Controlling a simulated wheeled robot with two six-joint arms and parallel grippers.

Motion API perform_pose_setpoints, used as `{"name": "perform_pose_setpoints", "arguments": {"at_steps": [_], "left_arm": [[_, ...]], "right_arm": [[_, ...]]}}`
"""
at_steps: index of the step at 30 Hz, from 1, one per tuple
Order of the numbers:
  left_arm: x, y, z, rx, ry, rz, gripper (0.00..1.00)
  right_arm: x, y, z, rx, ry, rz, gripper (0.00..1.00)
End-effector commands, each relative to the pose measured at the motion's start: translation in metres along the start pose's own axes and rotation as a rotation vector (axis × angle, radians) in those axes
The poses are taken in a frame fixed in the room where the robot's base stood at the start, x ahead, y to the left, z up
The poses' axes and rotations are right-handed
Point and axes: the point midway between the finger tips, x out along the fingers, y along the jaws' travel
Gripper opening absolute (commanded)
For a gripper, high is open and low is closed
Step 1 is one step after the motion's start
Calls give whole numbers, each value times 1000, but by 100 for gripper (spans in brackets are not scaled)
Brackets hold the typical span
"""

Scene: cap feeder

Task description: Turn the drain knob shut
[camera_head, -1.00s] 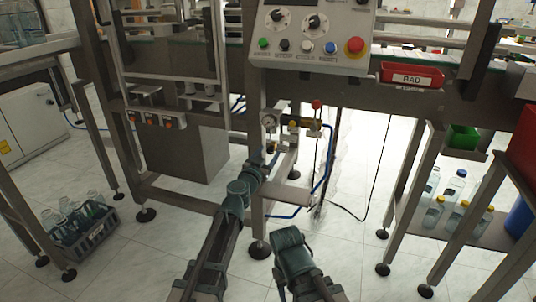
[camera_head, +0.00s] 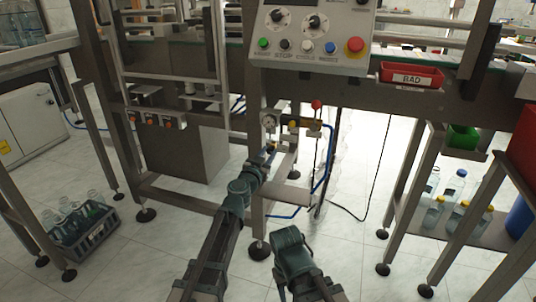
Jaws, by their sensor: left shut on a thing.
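The drain knob is not clearly visible; it is small and hidden by my left gripper below the round pressure gauge (camera_head: 268,120) on the machine's air unit. My left gripper (camera_head: 270,150) is at the end of the arm reaching up from the bottom, beside the frame post. It is shut on the drain knob, though the fingers are small and partly hidden by the wrist. My right arm is folded low in the middle of the picture, and its fingers do not show.
A control panel (camera_head: 312,38) hangs above. A machine post (camera_head: 257,215) stands close to my left forearm. A blue hose (camera_head: 328,172) loops right of the air unit. A bottle crate (camera_head: 84,238) is at left; a shelf with bottles (camera_head: 455,225) is at right.

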Motion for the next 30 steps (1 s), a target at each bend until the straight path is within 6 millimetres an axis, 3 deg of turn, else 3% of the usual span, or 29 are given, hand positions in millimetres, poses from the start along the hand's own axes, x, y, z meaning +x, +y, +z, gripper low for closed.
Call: {"name": "perform_pose_setpoints", "arguments": {"at_steps": [8,30], "left_arm": [[0,0,0,-121,5,0,0],[0,0,1,-809,32,-4,0]], "right_arm": [[2,0,0,0,0,0,50],[8,-1,0,2,0,0,50]]}}
